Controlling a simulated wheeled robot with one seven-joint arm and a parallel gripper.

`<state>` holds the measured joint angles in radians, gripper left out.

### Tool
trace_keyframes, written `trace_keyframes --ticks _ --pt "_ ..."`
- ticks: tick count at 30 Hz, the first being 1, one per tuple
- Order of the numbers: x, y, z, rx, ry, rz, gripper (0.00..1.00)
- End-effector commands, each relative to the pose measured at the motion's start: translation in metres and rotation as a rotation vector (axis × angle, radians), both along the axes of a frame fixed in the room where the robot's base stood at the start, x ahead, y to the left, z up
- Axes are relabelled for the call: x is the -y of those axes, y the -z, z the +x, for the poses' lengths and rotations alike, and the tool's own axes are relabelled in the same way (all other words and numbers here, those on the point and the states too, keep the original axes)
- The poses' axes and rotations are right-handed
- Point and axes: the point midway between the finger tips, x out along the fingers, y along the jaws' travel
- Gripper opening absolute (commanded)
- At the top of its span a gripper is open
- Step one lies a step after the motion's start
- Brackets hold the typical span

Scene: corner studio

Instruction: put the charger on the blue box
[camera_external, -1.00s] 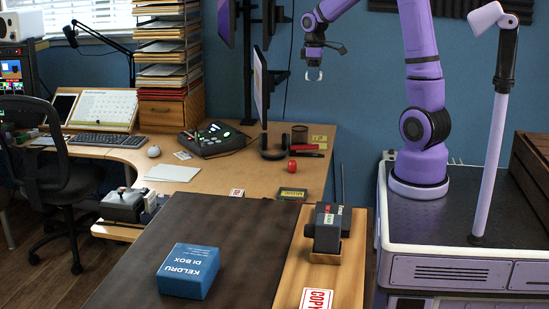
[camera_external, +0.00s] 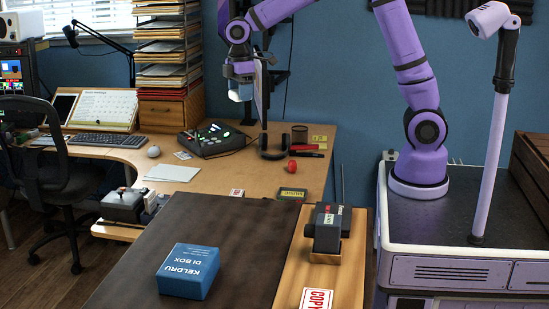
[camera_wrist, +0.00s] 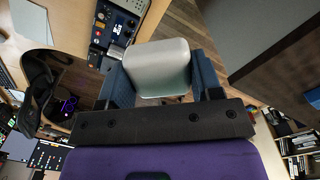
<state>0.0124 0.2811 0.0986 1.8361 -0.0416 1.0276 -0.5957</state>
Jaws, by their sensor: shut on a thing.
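The blue box (camera_external: 188,270), labelled "KELDRU DI BOX", sits on the dark tabletop in the lower middle of the external view, and its top is bare. My gripper (camera_external: 240,92) is high above the wooden desk, up and to the right of the box and well apart from it. In the wrist view my gripper (camera_wrist: 160,88) is shut on a pale grey-white rounded block, the charger (camera_wrist: 157,66), held between its two fingers. The charger also shows below the fingers in the external view (camera_external: 241,94).
A dark device on a wooden stand (camera_external: 328,228) with a thin upright antenna stands right of the dark table (camera_external: 238,240). Bare tabletop surrounds the blue box.

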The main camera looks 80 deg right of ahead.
Motion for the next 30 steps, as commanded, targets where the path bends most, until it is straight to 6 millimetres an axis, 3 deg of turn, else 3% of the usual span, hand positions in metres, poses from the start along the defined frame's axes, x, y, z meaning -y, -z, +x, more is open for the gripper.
trace_keyframes --ticks 1,8,14,23,30 --pt "-0.025 0.0 0.003 0.0 -0.041 0.001 0.33" --pt "-0.123 0.0 0.002 0.0 -0.196 0.0 0.33" --pt "-0.21 0.001 -0.013 0.001 -0.331 0.001 0.33" --pt "-0.336 0.003 -0.062 -0.001 -0.53 0.002 0.33" --pt "-0.429 0.004 -0.124 -0.002 -0.688 0.005 0.33"
